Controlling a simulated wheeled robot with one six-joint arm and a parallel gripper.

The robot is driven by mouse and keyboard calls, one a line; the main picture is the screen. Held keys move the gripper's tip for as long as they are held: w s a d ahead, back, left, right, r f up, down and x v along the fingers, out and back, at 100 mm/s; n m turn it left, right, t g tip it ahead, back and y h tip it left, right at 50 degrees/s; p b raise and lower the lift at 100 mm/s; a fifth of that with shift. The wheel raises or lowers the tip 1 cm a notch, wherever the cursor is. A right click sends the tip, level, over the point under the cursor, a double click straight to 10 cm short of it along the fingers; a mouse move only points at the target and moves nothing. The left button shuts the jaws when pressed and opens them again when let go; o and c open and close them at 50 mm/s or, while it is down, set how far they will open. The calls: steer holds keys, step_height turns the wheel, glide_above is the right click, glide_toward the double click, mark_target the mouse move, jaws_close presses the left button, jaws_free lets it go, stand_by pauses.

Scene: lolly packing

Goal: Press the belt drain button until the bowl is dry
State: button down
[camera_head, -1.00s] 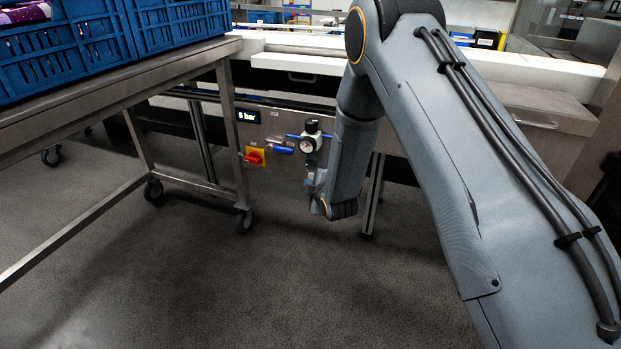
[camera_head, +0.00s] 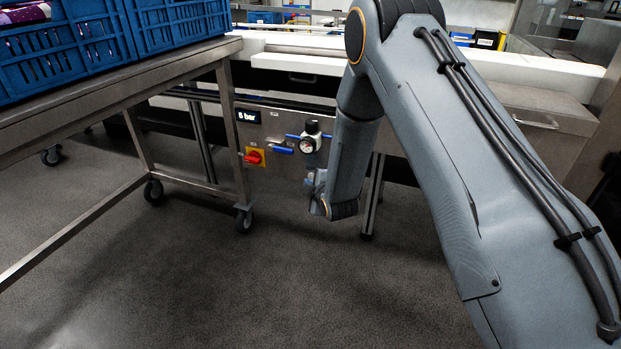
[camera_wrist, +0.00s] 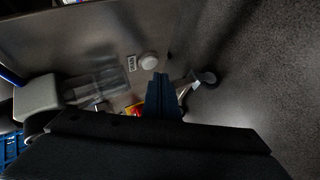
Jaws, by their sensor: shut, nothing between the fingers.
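A pale round button (camera_wrist: 149,61) sits on the metal panel in the wrist view, beside a small printed label (camera_wrist: 132,63). My gripper (camera_wrist: 161,77) is shut and empty, its tips just below and right of the button in that picture. I cannot tell whether they touch it. A clear bowl (camera_wrist: 97,84) lies left of the button; I cannot make out any water in it. In the head view my gripper (camera_head: 317,188) is partly hidden by my wrist, and the button cannot be made out. The pressure gauge (camera_head: 306,145) is on the panel above.
A red-and-yellow switch (camera_head: 254,156), blue handles (camera_head: 282,150) and a "5 bar" display (camera_head: 248,116) are on the panel. A wheeled metal table (camera_head: 100,95) with blue crates (camera_head: 180,25) stands left. A metal leg (camera_head: 374,195) is right of my gripper. The front floor is clear.

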steer(key=shift+w, duration=0.15)
stand_by(0.6)
steer(key=shift+w+d, duration=0.15)
steer(key=shift+w, duration=0.1)
steer(key=shift+w+d, duration=0.15)
steer(key=shift+w, duration=0.35)
stand_by(0.8)
steer(key=shift+s, duration=0.15)
stand_by(2.1)
steer(key=shift+s+a+p, duration=0.3)
steer(key=shift+s+p, duration=0.1)
steer(key=shift+s, duration=0.4)
steer(key=shift+s, duration=0.1)
steer(key=s, duration=0.1)
steer(key=s+a+p, duration=0.1)
steer(key=s, duration=0.1)
steer(key=s+p, duration=0.1)
steer(key=shift+s+a, duration=0.25)
steer(key=shift+a, duration=0.1)
